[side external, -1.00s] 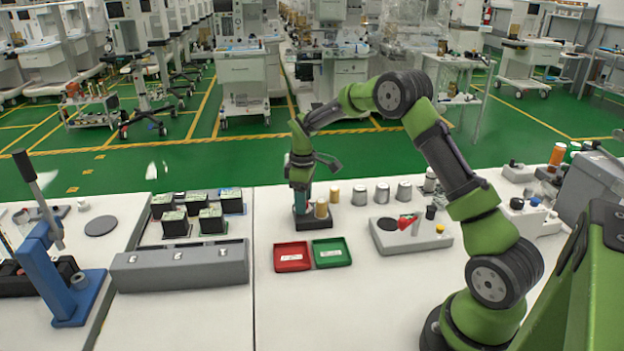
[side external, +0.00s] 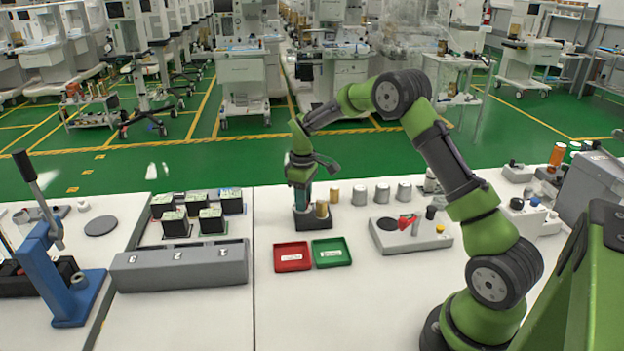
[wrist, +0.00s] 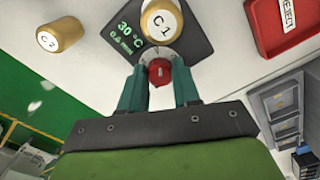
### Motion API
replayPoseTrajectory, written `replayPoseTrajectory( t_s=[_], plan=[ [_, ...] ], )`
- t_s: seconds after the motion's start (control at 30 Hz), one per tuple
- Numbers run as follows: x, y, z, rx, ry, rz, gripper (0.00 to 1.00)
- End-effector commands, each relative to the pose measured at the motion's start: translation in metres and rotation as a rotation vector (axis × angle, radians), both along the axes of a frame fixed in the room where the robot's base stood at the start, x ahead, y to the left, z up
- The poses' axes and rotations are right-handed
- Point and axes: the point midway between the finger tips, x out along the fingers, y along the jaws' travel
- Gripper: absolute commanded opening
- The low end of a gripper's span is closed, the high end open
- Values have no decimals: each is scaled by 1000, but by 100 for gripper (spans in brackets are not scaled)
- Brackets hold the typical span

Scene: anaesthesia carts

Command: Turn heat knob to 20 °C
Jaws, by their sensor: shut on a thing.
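A small dark device (side external: 312,224) stands on the white table, with a gold cylinder marked C1 (wrist: 161,20) on it. Its display (wrist: 130,35) reads 30 °C, with a smaller mm line below that is hard to read. The red heat knob (wrist: 159,72) sits at the device's edge, between the teal fingers of my gripper (wrist: 158,80). My gripper is shut on this knob. In the side external view my gripper (side external: 303,194) points down over the device, and the knob is hidden there.
A gold cylinder marked C2 (wrist: 62,33) stands beside the device. A red tray (side external: 292,268) and a green tray (side external: 332,264) lie in front. Grey cylinders (side external: 382,193) and a grey fixture (side external: 440,241) are to the right, and black blocks (side external: 212,220) to the left.

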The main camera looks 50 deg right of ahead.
Motion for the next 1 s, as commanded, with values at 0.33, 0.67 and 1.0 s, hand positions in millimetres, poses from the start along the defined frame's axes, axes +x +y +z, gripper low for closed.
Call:
replayPoseTrajectory(
  t_s=[0.33, 0.67, 1.0],
  plan=[
    [0, 1, 0, -1, 1, -303, 1],
    [0, 2, 0, -1, 1, -609, 1],
    [0, 2, 0, 0, 1, -839, 1]
  ],
)
